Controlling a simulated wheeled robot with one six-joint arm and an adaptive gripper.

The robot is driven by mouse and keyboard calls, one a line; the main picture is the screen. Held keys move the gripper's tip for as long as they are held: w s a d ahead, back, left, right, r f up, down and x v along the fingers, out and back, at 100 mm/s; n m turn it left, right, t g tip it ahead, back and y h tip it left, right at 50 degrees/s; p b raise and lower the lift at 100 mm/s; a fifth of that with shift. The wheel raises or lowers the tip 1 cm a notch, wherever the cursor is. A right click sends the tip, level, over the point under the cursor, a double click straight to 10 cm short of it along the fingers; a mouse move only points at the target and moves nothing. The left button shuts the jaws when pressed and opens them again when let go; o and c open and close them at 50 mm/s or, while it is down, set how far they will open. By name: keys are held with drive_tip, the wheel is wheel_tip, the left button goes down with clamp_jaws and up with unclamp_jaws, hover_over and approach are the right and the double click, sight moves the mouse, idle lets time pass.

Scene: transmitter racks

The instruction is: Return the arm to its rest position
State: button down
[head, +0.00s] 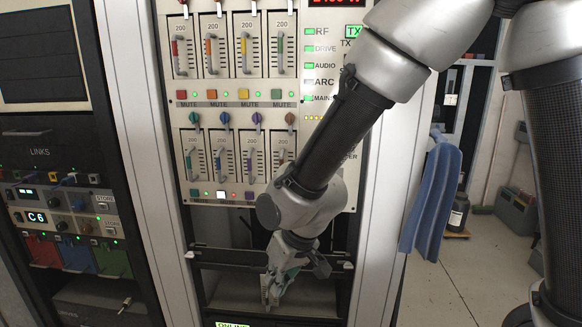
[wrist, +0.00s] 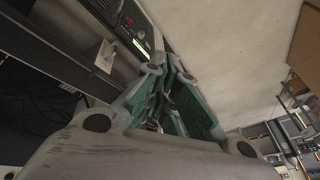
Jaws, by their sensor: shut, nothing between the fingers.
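My gripper (head: 282,285) hangs at the end of my arm in the head view, pointing down in front of the open bay below the fader panel. Its fingers are together with nothing between them. In the wrist view my gripper (wrist: 172,75) shows green inner faces and closed fingertips, in front of a pale, plain surface. My arm runs from the upper right of the head view down across the right part of the panel and hides some of its labels.
The fader panel (head: 232,92) fills the rack's upper part. A dark bar (head: 225,257) crosses the bay below. A rack with coloured modules (head: 75,255) stands at left. A blue cloth (head: 430,200) hangs at right. Beyond it are open floor (head: 460,285) and a dark canister (head: 459,212).

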drive_tip(key=s+d+r+m+t+h, duration=0.1)
drive_tip(key=d+r, duration=0.5)
drive_tip(key=d, duration=0.7)
drive_tip(key=s+d+r+m+h, duration=0.1)
drive_tip(key=s+d+r+m, duration=0.2)
drive_tip(key=d, duration=1)
drive_tip(key=s+d+r+m+t+h, duration=0.1)
drive_tip(key=s+d+r+m, duration=0.2)
drive_tip(key=d+r, duration=0.7)
drive_tip(key=s+d, duration=0.2)
drive_tip(key=d, duration=0.2)
drive_tip(key=shift+r+t+h, duration=0.3)
drive_tip(key=shift+h, duration=0.1)
drive_tip(key=shift+w, duration=0.1)
